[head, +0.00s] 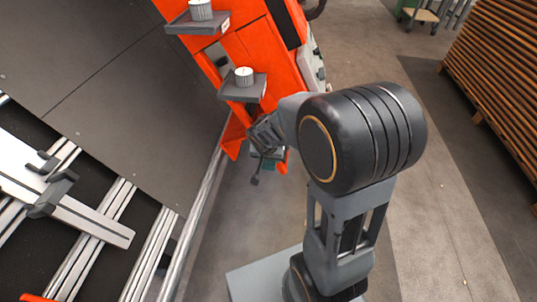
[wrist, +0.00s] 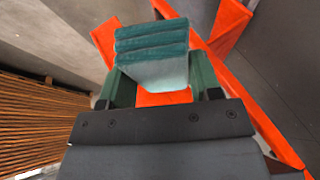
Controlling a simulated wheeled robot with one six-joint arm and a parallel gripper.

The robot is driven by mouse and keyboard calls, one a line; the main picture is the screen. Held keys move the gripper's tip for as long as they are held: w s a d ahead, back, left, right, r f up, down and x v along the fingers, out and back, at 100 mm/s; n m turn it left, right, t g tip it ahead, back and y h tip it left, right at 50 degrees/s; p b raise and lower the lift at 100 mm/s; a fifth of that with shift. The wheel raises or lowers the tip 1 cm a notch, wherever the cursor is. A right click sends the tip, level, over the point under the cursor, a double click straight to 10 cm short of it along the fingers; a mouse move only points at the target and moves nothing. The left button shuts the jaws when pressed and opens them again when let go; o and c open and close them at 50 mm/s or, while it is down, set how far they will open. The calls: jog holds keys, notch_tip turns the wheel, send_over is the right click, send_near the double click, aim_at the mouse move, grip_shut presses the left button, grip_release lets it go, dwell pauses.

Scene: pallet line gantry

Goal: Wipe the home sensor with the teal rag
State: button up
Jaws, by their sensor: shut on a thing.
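My gripper (head: 266,138) is shut on the teal rag, beside the orange frame. In the wrist view the teal rag (wrist: 152,55) is a folded, layered block between the two green fingers of my gripper (wrist: 160,80). Only a small teal patch of it shows in the head view. Two pale ribbed round pieces stand on grey brackets: an upper one (head: 200,10) and a lower one (head: 244,76). I cannot tell which, if either, is the home sensor. My gripper is below the lower one and apart from it.
The orange frame (head: 262,50) rises along the dark panel (head: 120,60). The lower bracket (head: 243,90) and upper bracket (head: 190,27) jut out above my gripper. Silver rails lie at the lower left. A stack of wooden slats (head: 500,75) stands right; the floor between is clear.

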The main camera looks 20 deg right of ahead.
jog(key=shift+c, duration=0.7)
jog(key=a+r+n+y+p, duration=0.2)
jog(key=r+n+p, duration=0.3)
jog(key=r+p, duration=1.3)
jog(key=a+p, duration=0.1)
jog(key=p, duration=1)
jog(key=shift+w+r+n, duration=0.35)
jog(key=shift+w+n, duration=0.05)
